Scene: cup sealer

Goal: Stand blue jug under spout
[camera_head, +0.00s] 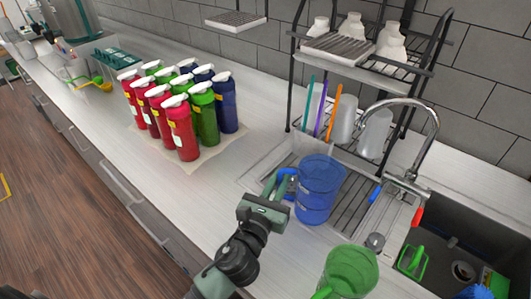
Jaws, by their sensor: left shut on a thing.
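The blue jug (320,192) is translucent and looks upright, over the left end of the ribbed draining board (350,211). I cannot tell whether its base touches the board. My left gripper (279,189) is shut on the jug's blue handle, on the jug's left side. The jug hides part of the board. The curved metal spout (433,124) rises behind and right of the jug, from a tap with blue and red levers. The jug stands left of and nearer than the spout's arch. My right gripper is not in view.
A green jug (350,270) is at the front edge. The dark sink (440,239) is at right, holding a green item. A black rack (375,71) stands behind with cups and coloured sticks. Several red, green and blue bottles (181,127) stand left; the counter between is clear.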

